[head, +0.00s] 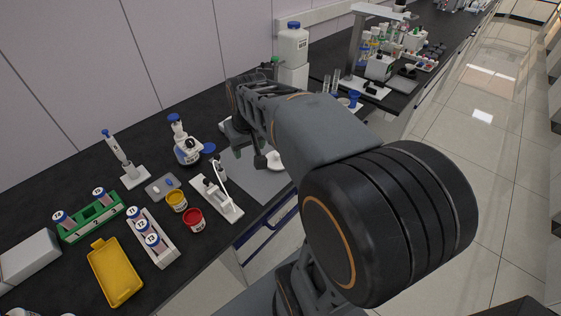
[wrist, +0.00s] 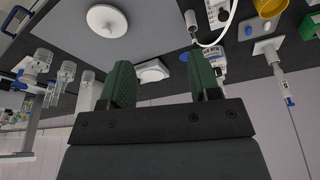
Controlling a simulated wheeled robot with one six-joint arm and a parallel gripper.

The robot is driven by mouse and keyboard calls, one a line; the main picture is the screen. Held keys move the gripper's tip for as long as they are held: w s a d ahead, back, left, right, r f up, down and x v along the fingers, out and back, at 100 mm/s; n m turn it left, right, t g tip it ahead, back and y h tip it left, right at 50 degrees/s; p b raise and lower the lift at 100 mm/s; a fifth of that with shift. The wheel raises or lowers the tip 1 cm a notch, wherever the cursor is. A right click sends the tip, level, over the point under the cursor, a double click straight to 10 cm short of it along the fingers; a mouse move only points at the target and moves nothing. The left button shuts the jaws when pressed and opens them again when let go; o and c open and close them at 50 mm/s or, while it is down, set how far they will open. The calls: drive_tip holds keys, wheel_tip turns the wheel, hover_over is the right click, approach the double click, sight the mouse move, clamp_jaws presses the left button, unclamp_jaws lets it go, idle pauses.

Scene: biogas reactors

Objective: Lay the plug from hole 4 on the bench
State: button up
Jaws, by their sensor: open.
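My gripper (head: 248,157) hangs over the grey mat (head: 252,184) on the black bench (head: 100,165), largely behind my own arm in the head view. In the wrist view its two green fingers (wrist: 162,78) stand wide apart with nothing between them. A white round disc (head: 275,160) lies on the mat beside the gripper; it also shows in the wrist view (wrist: 107,20). I cannot make out hole 4 or its plug in either view; my arm hides part of the bench.
Further left are tube racks (head: 92,218) and a yellow tray (head: 116,272). A white bottle (head: 293,45) stands behind my arm.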

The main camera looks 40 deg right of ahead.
drive_tip(key=w+d+f+m+g+b, duration=0.1)
drive_tip(key=w+d+f, duration=0.2)
drive_tip(key=d, duration=0.4)
drive_tip(key=w+d+f+m+b, duration=0.1)
drive_tip(key=w+d+f, duration=0.1)
drive_tip(key=w+d, duration=0.35)
hover_over(277, 158)
drive_tip(key=f, duration=0.8)
drive_tip(key=shift+d, duration=0.2)
drive_tip(key=shift+w+d+f+p, duration=0.1)
drive_tip(key=shift+w+f+p, duration=0.1)
drive_tip(key=shift+f, duration=0.85)
drive_tip(key=shift+w+d+f+p, duration=0.1)
drive_tip(key=shift+f+p, duration=0.15)
drive_tip(key=shift+f, duration=0.85)
drive_tip(key=shift+w+d+f+p, duration=0.1)
drive_tip(key=shift+w+f+p, duration=0.1)
drive_tip(key=shift+f, duration=0.85)
drive_tip(key=shift+s, duration=0.1)
drive_tip(key=shift+c, duration=0.3)
clamp_jaws()
drive_tip(key=shift+r, duration=0.15)
